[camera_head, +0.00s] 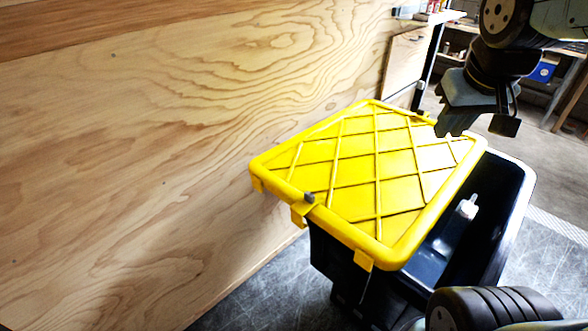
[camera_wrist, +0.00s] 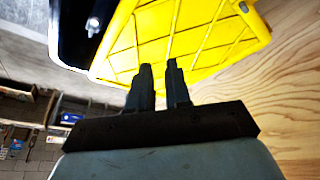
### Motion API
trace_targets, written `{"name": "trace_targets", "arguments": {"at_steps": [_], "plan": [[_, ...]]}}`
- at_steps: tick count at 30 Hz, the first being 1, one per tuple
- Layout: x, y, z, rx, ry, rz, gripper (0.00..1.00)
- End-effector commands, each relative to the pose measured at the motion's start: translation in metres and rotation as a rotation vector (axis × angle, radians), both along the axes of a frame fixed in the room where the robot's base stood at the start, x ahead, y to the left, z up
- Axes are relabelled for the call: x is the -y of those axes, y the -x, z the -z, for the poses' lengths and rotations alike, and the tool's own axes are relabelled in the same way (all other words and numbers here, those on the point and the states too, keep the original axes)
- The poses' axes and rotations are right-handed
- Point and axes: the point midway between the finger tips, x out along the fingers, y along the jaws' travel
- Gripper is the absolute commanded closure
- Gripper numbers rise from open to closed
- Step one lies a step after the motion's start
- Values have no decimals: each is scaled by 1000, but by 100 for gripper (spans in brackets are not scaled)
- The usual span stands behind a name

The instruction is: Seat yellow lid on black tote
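The yellow lid (camera_head: 355,170), ribbed with a diamond pattern, lies shifted to the left across the black tote (camera_head: 515,190). Its left part overhangs toward the wooden wall, and the tote's right part is uncovered. The lid also shows in the wrist view (camera_wrist: 180,30), with a dark strip of the tote (camera_wrist: 72,35) at upper left. My gripper (camera_head: 455,128) is above the lid's far right corner area, fingers pointing down. In the wrist view, my gripper (camera_wrist: 159,65) has a narrow gap between its fingers, with nothing visible in it. Contact with the lid cannot be told.
A white-capped item (camera_head: 467,208) is inside the tote's open part. A plywood wall (camera_head: 150,150) runs close along the lid's left side. A workbench with shelves (camera_head: 540,70) stands at the back right. Grey floor (camera_head: 555,255) lies clear to the right.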

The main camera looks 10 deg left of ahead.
Motion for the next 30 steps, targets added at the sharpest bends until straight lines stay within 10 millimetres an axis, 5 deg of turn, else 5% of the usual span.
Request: {"name": "trace_targets", "arguments": {"at_steps": [15, 30], "plan": [[-107, -61, 68, -174, 102, -312, 82], [-227, -66, 159, -327, 143, -624, 82]]}}
